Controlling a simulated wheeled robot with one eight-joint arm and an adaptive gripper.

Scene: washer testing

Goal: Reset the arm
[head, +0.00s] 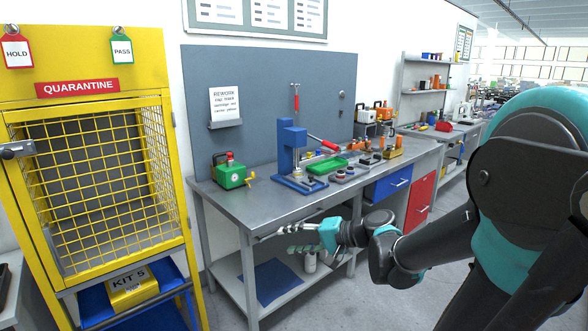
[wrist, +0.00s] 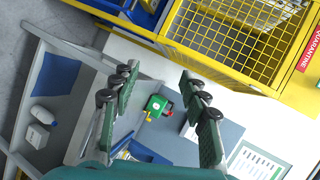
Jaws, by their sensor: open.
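My arm reaches in from the right in the head view, and my gripper (head: 275,238) points left, in front of the near edge of the grey workbench (head: 225,198). In the wrist view my gripper (wrist: 160,105) is open, with its two fingers well apart and nothing between them held. A green box with a red top and a yellow valve (head: 230,172) stands on the bench's left end. It also shows between the fingers in the wrist view (wrist: 157,104), some distance beyond them.
A yellow quarantine cage (head: 100,180) stands at the left, with a yellow kits box (head: 132,286) on a blue tray below. A blue press (head: 292,150), a green tray (head: 327,167) and several small parts occupy the bench. A white bottle (head: 310,262) stands on the lower shelf.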

